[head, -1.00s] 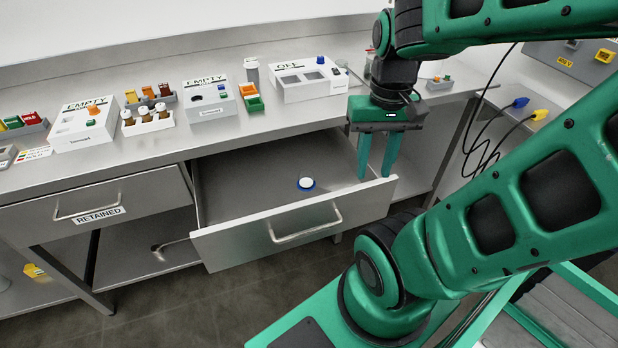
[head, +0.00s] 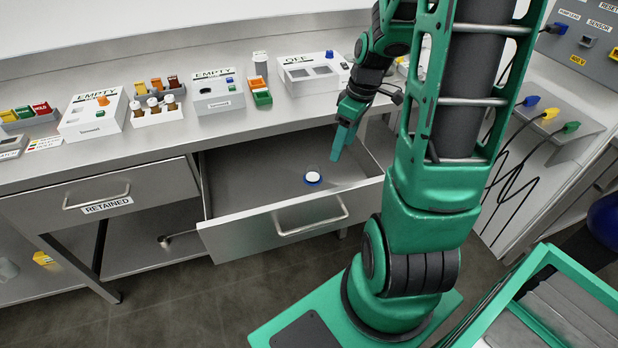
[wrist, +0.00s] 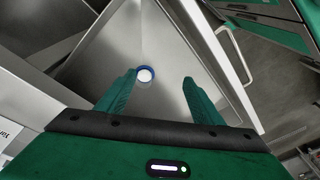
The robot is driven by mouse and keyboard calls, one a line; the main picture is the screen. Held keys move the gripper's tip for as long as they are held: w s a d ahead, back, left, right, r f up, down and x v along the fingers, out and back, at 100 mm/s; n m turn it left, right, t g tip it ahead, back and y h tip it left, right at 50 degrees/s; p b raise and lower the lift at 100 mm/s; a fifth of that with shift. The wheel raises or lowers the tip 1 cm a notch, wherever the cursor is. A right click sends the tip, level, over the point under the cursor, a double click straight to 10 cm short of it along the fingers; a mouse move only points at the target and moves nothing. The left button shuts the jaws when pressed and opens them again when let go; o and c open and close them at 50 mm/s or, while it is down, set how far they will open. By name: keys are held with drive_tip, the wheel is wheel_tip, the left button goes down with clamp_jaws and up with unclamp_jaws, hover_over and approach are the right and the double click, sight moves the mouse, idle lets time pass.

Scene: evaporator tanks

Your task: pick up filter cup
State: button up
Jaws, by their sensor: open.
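The filter cup (head: 312,177) is a small round piece with a white top and a blue rim. It sits on the floor of the open drawer (head: 250,225), toward its right half. In the wrist view the cup (wrist: 145,74) lies beyond my fingertips, nearer the left finger, with nothing touching it. My gripper (head: 343,150) is above the drawer, just up and to the right of the cup, pointing down. In the wrist view its two green fingers (wrist: 158,76) are apart and nothing is between them.
The drawer's front panel with its handle (head: 310,222) and side walls surround the cup. The bench above carries a white OFF box (head: 312,75), an EMPTY box (head: 214,93) and a vial rack (head: 157,110). A closed drawer labelled RETAINED (head: 105,205) is at left.

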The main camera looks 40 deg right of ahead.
sight(314, 170)
drive_tip(key=w+f+n, duration=0.1)
drive_tip(key=w+f, duration=0.2)
drive_tip(key=f, duration=0.3)
drive_tip(key=w+a+f+n+t+y, duration=0.1)
drive_tip(key=w+f+n, duration=0.1)
drive_tip(key=w+f, duration=0.2)
drive_tip(key=w+f+n+y, duration=0.1)
drive_tip(key=w+f+n, duration=0.1)
drive_tip(key=f, duration=0.6)
drive_tip(key=shift+w+a+t, duration=0.3)
drive_tip(key=shift+w+a, duration=0.1)
drive_tip(key=shift+w, duration=0.35)
drive_tip(key=c, duration=0.9)
